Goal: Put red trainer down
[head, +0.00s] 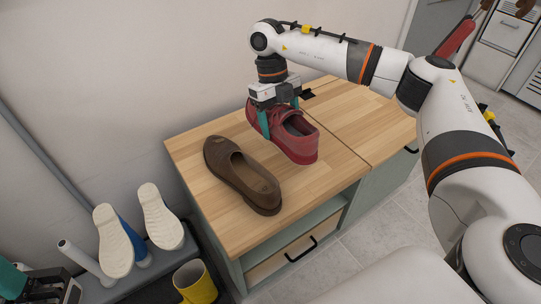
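The red trainer (300,147) is at the light wooden cabinet top (225,232), sole down, its opening facing up. My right gripper (279,120) points down over its far-left part, with teal fingers on either side of the shoe, and appears shut on it. I cannot tell whether the sole touches the wood or hangs just above it. A brown slip-on shoe (238,172) lies on the same top, to the left of the trainer and apart from it. My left gripper (22,280) shows only partly at the lower left edge; its opening is hidden.
The right part of the cabinet top (350,118) is clear. A white wall rises behind the cabinet. A red object (456,38) shows at the upper right.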

